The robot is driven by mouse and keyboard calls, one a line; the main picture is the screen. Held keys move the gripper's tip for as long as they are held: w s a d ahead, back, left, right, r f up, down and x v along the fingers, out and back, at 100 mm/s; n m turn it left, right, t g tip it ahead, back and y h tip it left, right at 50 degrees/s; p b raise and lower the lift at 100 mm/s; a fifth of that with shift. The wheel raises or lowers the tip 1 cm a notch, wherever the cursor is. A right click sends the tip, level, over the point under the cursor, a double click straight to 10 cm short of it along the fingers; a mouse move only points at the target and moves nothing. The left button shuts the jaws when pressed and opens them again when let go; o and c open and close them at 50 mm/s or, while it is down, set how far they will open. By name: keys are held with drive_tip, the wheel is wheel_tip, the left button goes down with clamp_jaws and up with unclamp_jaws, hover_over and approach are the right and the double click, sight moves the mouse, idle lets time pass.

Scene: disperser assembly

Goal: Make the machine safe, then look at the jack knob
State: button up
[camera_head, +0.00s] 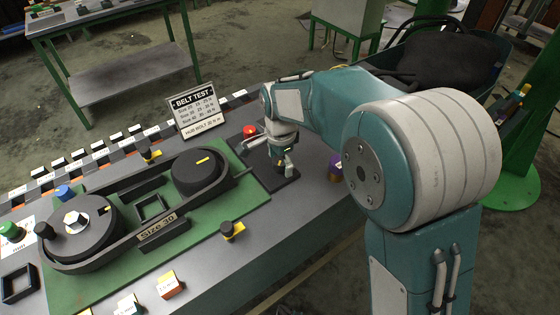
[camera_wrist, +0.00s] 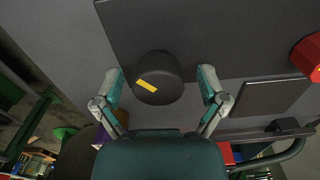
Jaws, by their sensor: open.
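In the wrist view a round black knob (camera_wrist: 157,92) with a yellow stripe stands on a dark plate (camera_wrist: 200,35). I take it for the jack knob. My gripper (camera_wrist: 160,85) is open, with one finger on each side of the knob and gaps between; it holds nothing. In the head view my gripper (camera_head: 283,158) points down over the dark plate (camera_head: 281,184) at the machine's right end and largely hides the knob. A red button (camera_head: 250,131) sits just left of my gripper; a red part shows at the wrist view's right edge (camera_wrist: 309,57).
A green base (camera_head: 222,199) carries two black pulleys with a belt and a "Size 30" plate (camera_head: 157,229). A "Belt Test" sign (camera_head: 194,109) stands behind. Small labelled blocks line the bench's back edge. A purple item (camera_head: 336,166) stands right of my gripper.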

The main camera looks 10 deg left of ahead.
drive_tip(key=c, duration=1.1)
drive_tip(key=shift+c, duration=0.2)
drive_tip(key=shift+n, duration=0.4)
drive_tip(key=n, duration=0.5)
drive_tip(key=shift+n, duration=0.3)
drive_tip(key=n, duration=1.3)
drive_tip(key=shift+n, duration=0.3)
drive_tip(key=n, duration=0.5)
drive_tip(key=shift+n, duration=0.7)
